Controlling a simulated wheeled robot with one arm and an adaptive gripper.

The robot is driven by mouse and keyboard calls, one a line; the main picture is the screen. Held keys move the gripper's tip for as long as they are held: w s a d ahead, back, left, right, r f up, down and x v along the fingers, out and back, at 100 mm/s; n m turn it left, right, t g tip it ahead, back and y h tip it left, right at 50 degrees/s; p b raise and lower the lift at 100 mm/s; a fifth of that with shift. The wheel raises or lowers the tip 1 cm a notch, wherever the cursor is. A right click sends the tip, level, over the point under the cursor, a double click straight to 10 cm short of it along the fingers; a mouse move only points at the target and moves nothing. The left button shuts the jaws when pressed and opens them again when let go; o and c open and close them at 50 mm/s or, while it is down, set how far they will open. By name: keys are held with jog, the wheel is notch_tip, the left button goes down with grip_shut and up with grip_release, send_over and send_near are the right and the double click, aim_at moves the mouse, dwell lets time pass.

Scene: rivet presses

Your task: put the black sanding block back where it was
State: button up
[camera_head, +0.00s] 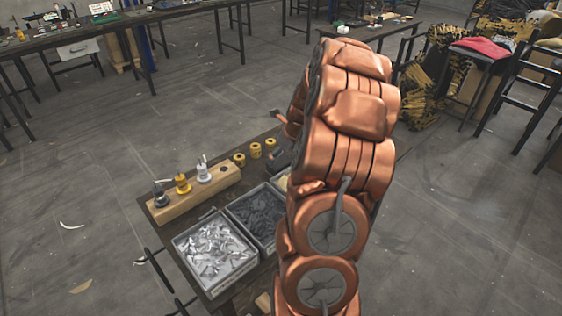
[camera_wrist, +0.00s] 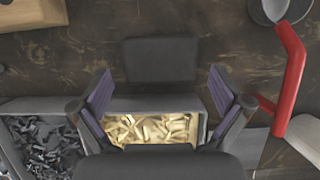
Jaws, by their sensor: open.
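The black sanding block (camera_wrist: 160,60) appears in the wrist view as a dark rectangular block lying on the dark wooden table, just beyond a bin of brass-coloured pieces. My gripper (camera_wrist: 159,76) is open, with its two purple-grey fingers spread left and right in the wrist view. The block lies ahead of the fingertips, roughly centred between them, and nothing is held. How high the fingers are above the table is hard to tell. In the head view my copper-coloured arm hides the gripper and most of that area.
Bins of silver pieces (camera_head: 215,253), dark pieces (camera_head: 258,213) and brass pieces (camera_wrist: 150,130) stand along the table. A wooden rack (camera_head: 192,195) holds several small tools, near yellow pieces (camera_head: 256,150). A red handle (camera_wrist: 290,75) rises at the right of the wrist view.

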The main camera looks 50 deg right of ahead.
jog(key=b+v, duration=0.2)
jog(key=v, duration=0.6)
jog(key=s+a+r+n+g+y, duration=0.1)
jog(key=s+a+n, duration=0.1)
jog(key=a+n, duration=0.85)
jog(key=s+a+r+n+g+y, duration=0.15)
jog(key=a+n, duration=0.45)
jog(key=a, duration=0.9)
jog(key=s+a+n+g+h, duration=0.1)
jog(key=s+a+n+g, duration=0.1)
jog(key=s+a+n, duration=0.4)
jog(key=s+a+n+g+h, duration=0.1)
jog(key=s+a+n, duration=0.6)
jog(key=s+n, duration=0.6)
jog(key=shift+s+f+n+g+p, duration=0.35)
jog(key=shift+f+n, duration=0.1)
jog(key=shift+n, duration=0.4)
jog(key=shift+a, duration=0.1)
notch_tip(320, 180, up, 3)
jog(key=p, duration=0.2)
jog(key=shift+f+p, duration=0.1)
jog(key=shift+p, duration=0.25)
